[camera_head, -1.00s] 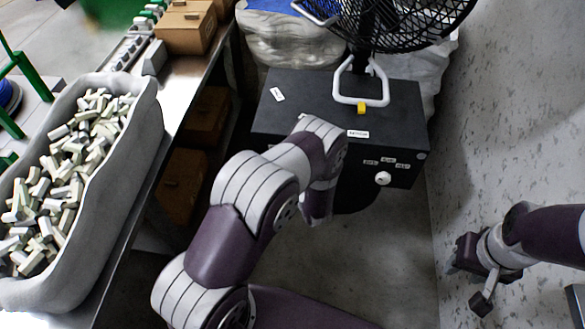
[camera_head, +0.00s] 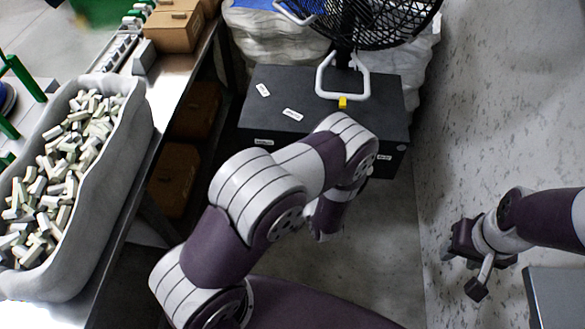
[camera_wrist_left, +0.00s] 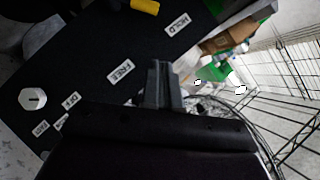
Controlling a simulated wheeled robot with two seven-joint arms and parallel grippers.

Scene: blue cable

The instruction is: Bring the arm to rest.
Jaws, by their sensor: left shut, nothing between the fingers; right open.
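My left arm (camera_head: 235,245) comes in from the lower left and is bent in front of a black box. Its gripper is hidden behind the forearm in the head view. In the left wrist view my left gripper (camera_wrist_left: 163,84) is shut and empty, its fingers pressed together in front of the black box's labelled face. My right gripper (camera_head: 461,267) is at the right, open and empty, above the speckled floor. I see no blue cable that I can make out.
The black box (camera_head: 300,85) with a white handle and a black fan (camera_head: 385,20) stands ahead. A grey bin (camera_head: 125,160) of pale pieces sits on the left bench, with cardboard boxes (camera_head: 172,30) behind it. A grey cabinet (camera_head: 560,298) is at lower right. Floor between is clear.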

